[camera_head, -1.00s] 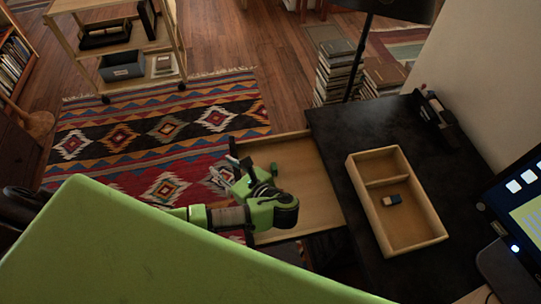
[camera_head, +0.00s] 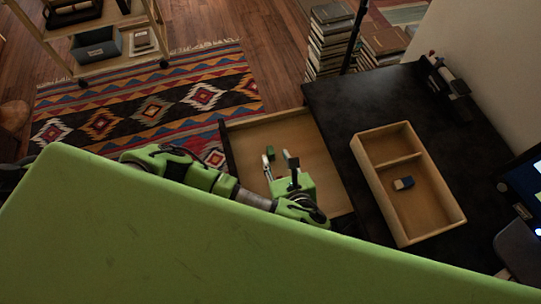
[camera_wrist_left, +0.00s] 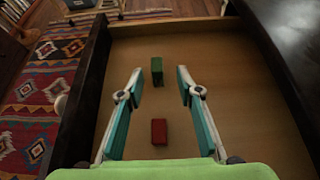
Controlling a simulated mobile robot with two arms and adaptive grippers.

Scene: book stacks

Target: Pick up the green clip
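The green clip (camera_head: 270,152) is a small dark green block lying on the floor of an open wooden drawer (camera_head: 315,150). In the left wrist view the clip (camera_wrist_left: 157,70) lies beyond the fingertips, roughly in line with the gap between them. My left gripper (camera_head: 278,159) is over the drawer, with its fingers spread and nothing between the tips; it also shows open in the left wrist view (camera_wrist_left: 159,80). The clip is untouched. My right gripper is not in view.
A red block (camera_wrist_left: 159,131) lies in the drawer, nearer my gripper than the clip. Drawer walls stand on both sides.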

